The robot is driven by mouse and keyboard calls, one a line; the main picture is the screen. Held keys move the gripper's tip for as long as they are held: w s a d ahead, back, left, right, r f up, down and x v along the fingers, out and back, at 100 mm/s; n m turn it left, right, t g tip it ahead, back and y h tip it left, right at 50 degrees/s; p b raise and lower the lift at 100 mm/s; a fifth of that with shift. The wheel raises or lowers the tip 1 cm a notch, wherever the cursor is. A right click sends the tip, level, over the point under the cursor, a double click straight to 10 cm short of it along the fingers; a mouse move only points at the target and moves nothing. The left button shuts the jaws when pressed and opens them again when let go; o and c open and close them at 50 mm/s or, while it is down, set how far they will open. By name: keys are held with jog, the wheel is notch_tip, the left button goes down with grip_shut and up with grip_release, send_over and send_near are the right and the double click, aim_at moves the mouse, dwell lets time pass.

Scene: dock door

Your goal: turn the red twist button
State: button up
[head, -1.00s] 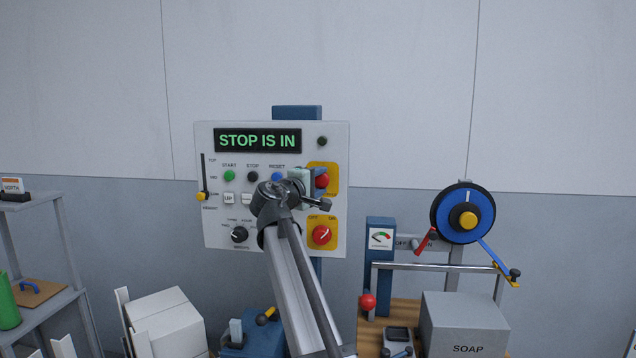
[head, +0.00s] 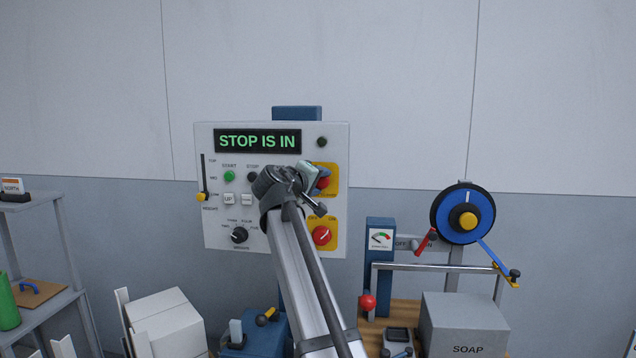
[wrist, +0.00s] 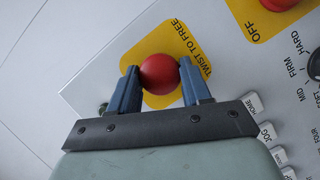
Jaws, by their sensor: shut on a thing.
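The red twist button (wrist: 160,74) sits on a yellow plate (wrist: 152,42) marked "TWIST TO FREE" in the wrist view. In the head view the red twist button (head: 323,183) shows at the panel's upper right, partly hidden by my gripper (head: 316,178). My gripper (wrist: 160,76) is shut on the red twist button, with one blue finger on each side of it. The display (head: 258,141) on the panel reads "STOP IS IN".
The white control panel (head: 215,222) carries other controls close by. A red switch knob (head: 321,235) on a yellow plate is just below. A green button (head: 229,176) and a black selector knob (head: 239,235) are to the left. A blue wheel (head: 447,215) stands at the right.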

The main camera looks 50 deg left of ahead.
jog(key=shift+m+g, duration=0.5)
jog(key=shift+m, duration=0.3)
jog(key=shift+r, duration=0.1)
jog(key=o, duration=1.1)
jog(key=shift+c, duration=0.2)
jog(key=v, duration=1.3)
jog(key=shift+s+d, duration=0.25)
